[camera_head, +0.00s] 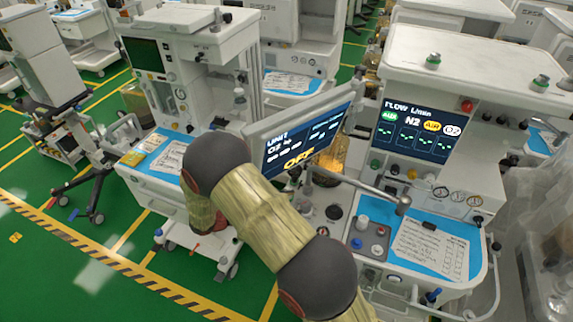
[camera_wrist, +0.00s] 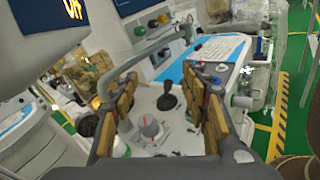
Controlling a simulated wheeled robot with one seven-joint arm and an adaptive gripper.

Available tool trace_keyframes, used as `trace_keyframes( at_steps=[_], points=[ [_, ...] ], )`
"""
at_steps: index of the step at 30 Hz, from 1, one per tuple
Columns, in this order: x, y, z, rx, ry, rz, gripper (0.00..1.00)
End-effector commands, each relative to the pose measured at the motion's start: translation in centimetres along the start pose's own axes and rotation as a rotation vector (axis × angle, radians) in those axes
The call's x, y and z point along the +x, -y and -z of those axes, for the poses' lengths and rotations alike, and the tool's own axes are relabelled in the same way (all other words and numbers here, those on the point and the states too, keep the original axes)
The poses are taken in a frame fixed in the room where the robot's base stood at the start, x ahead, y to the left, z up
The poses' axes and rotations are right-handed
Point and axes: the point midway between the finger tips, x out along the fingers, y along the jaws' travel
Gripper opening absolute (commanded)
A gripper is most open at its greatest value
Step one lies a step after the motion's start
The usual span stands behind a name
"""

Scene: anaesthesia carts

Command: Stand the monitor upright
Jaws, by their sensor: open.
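The monitor (camera_head: 300,138) is a thin pale-framed panel with a dark blue lit screen reading "OFF". It stands on the middle anaesthesia cart and leans, its top edge sloping up to the right. My arm covers its lower left part. In the wrist view the monitor (camera_wrist: 40,22) fills the top left corner, with part of the yellow lettering showing. My gripper (camera_wrist: 157,108) is open and empty above the cart's work surface, to the lower right of the monitor and apart from it. In the head view the gripper is hidden behind my arm.
A grey bent bar (camera_head: 360,185) runs from the monitor's lower area to the right. A black knob (camera_wrist: 167,97) and a grey dial (camera_wrist: 150,126) show between my fingers. The flow panel (camera_head: 413,131) stands right of the monitor. Blue mat with paper (camera_head: 432,248) lies lower right.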

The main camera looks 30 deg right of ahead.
Motion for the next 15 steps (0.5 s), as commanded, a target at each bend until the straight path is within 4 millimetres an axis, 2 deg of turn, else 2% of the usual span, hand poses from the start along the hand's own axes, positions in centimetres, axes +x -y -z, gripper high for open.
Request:
trace_keyframes(
  at_steps=[3,6,11,15],
  points=[
    [-1.3,-3.8,0.6,-0.022,0.164,-0.173,0.45],
    [-3.1,-6.6,-0.6,-0.002,0.288,-0.288,0.45],
    [-4.7,-8.3,-2.0,0.027,0.38,-0.362,0.45],
    [-3.9,-8.9,-2.7,0.031,0.39,-0.369,0.45]
  ],
)
